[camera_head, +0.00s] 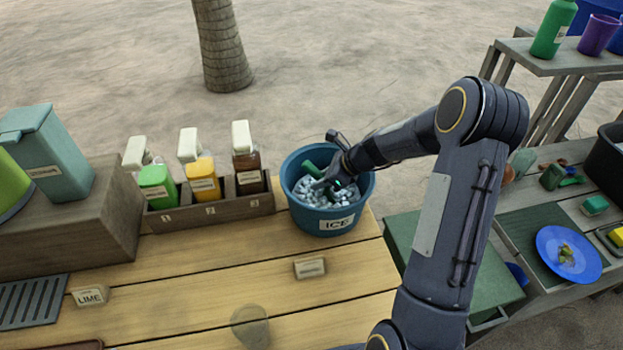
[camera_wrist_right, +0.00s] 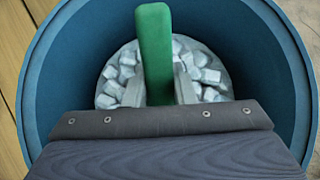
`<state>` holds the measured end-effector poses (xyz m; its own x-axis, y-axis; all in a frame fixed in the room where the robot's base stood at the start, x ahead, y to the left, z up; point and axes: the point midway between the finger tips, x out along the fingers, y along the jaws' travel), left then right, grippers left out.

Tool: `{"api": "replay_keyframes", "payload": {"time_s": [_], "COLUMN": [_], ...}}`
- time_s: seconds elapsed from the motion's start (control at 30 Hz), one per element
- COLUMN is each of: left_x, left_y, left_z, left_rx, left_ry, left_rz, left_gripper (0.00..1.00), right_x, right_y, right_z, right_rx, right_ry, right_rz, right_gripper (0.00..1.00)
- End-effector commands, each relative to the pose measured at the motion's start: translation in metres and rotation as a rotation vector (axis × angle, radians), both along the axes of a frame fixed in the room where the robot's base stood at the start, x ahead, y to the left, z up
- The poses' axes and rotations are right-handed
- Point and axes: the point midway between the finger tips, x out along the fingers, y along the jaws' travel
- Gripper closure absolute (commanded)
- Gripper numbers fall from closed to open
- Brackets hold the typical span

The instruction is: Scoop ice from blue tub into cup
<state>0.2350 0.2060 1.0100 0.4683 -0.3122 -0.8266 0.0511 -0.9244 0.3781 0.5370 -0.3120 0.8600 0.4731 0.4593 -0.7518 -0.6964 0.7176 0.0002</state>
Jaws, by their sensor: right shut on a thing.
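The blue tub (camera_head: 329,225), marked ICE, stands at the right end of the wooden counter with white ice cubes (camera_head: 311,193) in it. My right gripper (camera_head: 335,184) reaches down inside the tub and is shut on the scoop's green handle (camera_head: 313,169). In the right wrist view the handle (camera_wrist_right: 155,45) stands between the two fingers, over the ice cubes (camera_wrist_right: 121,75). The scoop's bowl is hidden. A see-through cup (camera_head: 250,326) stands near the counter's front edge. My left gripper is not in view.
A wooden rack (camera_head: 225,212) of pump bottles stands just left of the tub. A small label block (camera_head: 310,267) lies in front of it. A LIME sign (camera_head: 90,296) is at the left. A blue plate (camera_head: 590,262) lies on the right-hand table.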

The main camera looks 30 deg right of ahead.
Motion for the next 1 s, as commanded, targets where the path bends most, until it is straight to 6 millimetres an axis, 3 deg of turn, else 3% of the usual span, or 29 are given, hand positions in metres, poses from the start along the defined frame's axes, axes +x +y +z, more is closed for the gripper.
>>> {"api": "replay_keyframes", "payload": {"time_s": [0.1, 0.2, 1.0], "left_x": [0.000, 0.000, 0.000], "left_y": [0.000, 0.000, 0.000], "left_z": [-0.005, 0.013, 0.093], "left_rx": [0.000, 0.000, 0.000], "left_ry": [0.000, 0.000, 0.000], "left_rz": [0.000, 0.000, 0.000], "left_gripper": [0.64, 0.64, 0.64], "right_x": [-0.010, -0.009, -0.009], "right_y": [-0.010, -0.009, -0.009], "right_z": [-0.001, 0.018, 0.106], "right_rx": [-0.001, 0.000, 0.000], "right_ry": [-0.001, -0.002, 0.000], "right_rz": [-0.002, 0.002, 0.001], "right_gripper": [0.99, 0.99, 0.99]}}
